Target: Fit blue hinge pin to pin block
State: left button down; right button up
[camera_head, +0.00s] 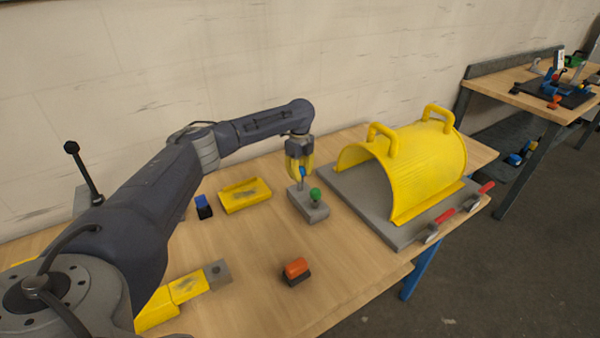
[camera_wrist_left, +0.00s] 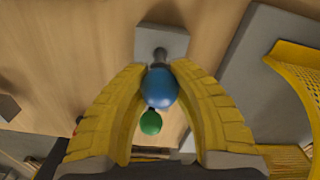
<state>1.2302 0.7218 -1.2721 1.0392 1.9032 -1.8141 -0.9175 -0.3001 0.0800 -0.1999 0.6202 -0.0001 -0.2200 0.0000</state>
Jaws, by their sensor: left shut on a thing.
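The blue hinge pin (camera_head: 303,172) has a round blue head and a grey shaft, and it is roughly upright. My left gripper (camera_head: 300,178) points down and is shut around the blue head; the fingers flank it in the left wrist view (camera_wrist_left: 160,88). The grey pin block (camera_head: 311,211) lies on the table right below. The pin's shaft reaches down to the block's far left end; I cannot tell how deep it sits. A green-headed pin (camera_head: 315,194) stands at the block's near right end. My right gripper is not in view.
A yellow tray (camera_head: 262,204) and a small blue-topped block (camera_head: 203,207) lie left of the pin block. An orange-topped block (camera_head: 296,268) lies in front. A yellow curved cover (camera_head: 425,165) on a grey plate (camera_head: 398,238) with red-handled clamps stands at right.

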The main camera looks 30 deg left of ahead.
pick_arm(q)
jog(key=shift+f, duration=1.25)
jog(key=c, duration=1.1)
grip_release()
jog(key=shift+c, duration=0.2)
notch_tip(320, 180, up, 12)
jog(key=shift+a, duration=0.1)
